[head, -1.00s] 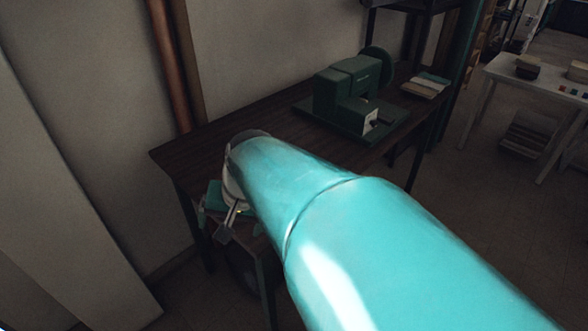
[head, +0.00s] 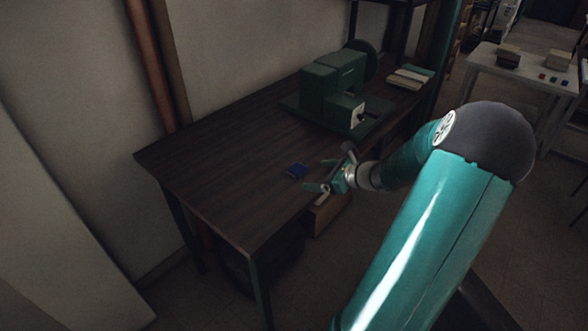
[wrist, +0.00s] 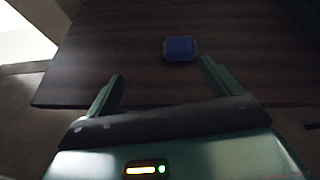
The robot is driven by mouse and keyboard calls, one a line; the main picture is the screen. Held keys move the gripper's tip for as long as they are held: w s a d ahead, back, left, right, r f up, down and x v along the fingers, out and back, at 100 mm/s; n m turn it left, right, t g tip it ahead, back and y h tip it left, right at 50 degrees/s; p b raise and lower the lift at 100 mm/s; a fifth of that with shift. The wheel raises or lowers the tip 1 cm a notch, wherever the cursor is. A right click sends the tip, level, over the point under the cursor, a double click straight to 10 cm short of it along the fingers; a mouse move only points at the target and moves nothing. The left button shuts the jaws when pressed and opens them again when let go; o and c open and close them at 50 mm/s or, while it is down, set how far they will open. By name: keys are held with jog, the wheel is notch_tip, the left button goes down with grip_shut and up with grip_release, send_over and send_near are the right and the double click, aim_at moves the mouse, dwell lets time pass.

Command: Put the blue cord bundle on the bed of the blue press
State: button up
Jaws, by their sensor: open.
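The blue cord bundle (head: 297,171) lies on the dark wooden table near its front edge. In the wrist view the bundle (wrist: 180,49) is a small blue block beyond my fingertips, nearer the right finger. My gripper (head: 318,190) is open and empty at the table's front edge, just right of the bundle and apart from it. It also shows in the wrist view (wrist: 160,72), with its fingers spread. A green press-like machine (head: 335,88) stands at the back right of the table on a flat green base. No blue press is clearly visible.
The dark table (head: 220,165) is clear around the bundle and to the left. A stack of flat covers (head: 411,76) lies right of the machine. A box (head: 328,212) is below the table edge. A white table (head: 500,70) with small items stands at the right.

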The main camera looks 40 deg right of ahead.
jog(key=s+d+m+h, duration=0.1)
jog(key=d+m, duration=0.1)
jog(key=d, duration=0.1)
jog(key=t, duration=0.1)
send_near(296, 167)
jog(key=x, duration=0.4)
jog(key=shift+w+d+f, duration=0.2)
jog(key=shift+f, duration=0.2)
jog(key=x, duration=0.5)
jog(key=shift+w+a+r, duration=0.15)
jog(key=c, duration=1.1)
jog(key=shift+r, duration=0.1)
